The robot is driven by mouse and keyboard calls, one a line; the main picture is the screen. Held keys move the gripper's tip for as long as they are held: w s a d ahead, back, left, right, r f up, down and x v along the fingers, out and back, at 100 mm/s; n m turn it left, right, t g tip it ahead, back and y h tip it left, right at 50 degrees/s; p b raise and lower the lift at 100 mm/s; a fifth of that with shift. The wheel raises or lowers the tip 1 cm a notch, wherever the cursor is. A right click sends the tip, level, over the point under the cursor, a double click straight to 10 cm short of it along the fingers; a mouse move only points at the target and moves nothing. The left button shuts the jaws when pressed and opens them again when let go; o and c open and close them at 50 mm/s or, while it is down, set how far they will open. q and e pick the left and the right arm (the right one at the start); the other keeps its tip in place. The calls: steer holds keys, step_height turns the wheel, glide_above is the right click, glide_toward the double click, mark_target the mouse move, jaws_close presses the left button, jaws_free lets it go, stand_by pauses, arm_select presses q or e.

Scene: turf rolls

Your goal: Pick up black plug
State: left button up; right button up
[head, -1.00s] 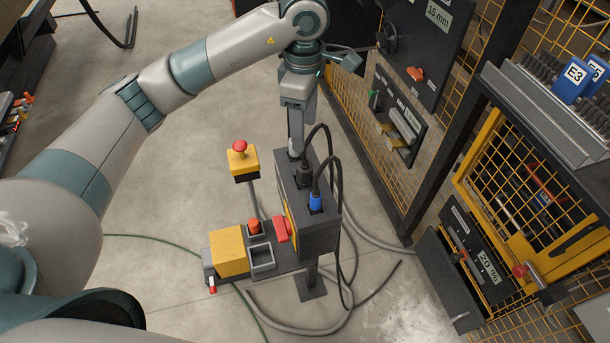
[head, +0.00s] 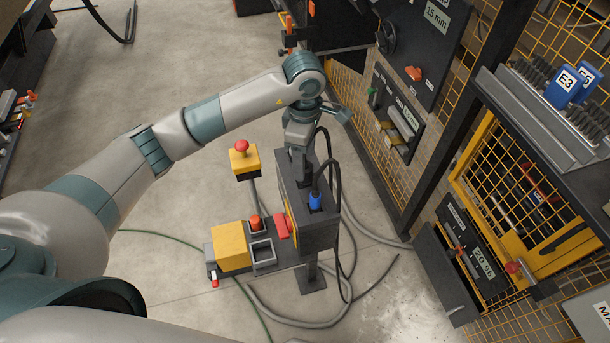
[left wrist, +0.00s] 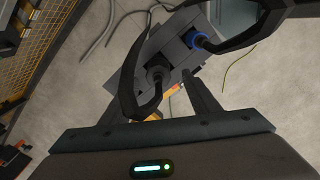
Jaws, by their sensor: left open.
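The black plug (left wrist: 158,76) stands in the top of a dark grey socket box (head: 316,237), with a thick black cable rising from it. In the head view my left gripper (head: 299,172) is over the box top and mostly hides this plug. In the left wrist view the open fingers (left wrist: 165,92) stand on either side of the black plug, with gaps showing; I cannot tell how deep they reach. A blue plug (head: 316,201) with its own black cable sits beside it in the same box. My right gripper is in neither view.
Looping black cables (head: 336,185) hang close to my left gripper. A yellow box with a red button (head: 242,147) and a small tray (head: 262,252) stand left of the socket box. A yellow mesh fence with panels lies to the right.

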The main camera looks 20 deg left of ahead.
arm_select(q)
steer(key=shift+f+p, duration=0.85)
steer(key=shift+p, duration=0.15)
step_height(320, 180, down, 2)
steer(key=shift+w+f+p, duration=0.1)
steer(key=shift+p, duration=0.45)
steer(key=shift+f, duration=0.65)
steer(key=c, duration=1.2)
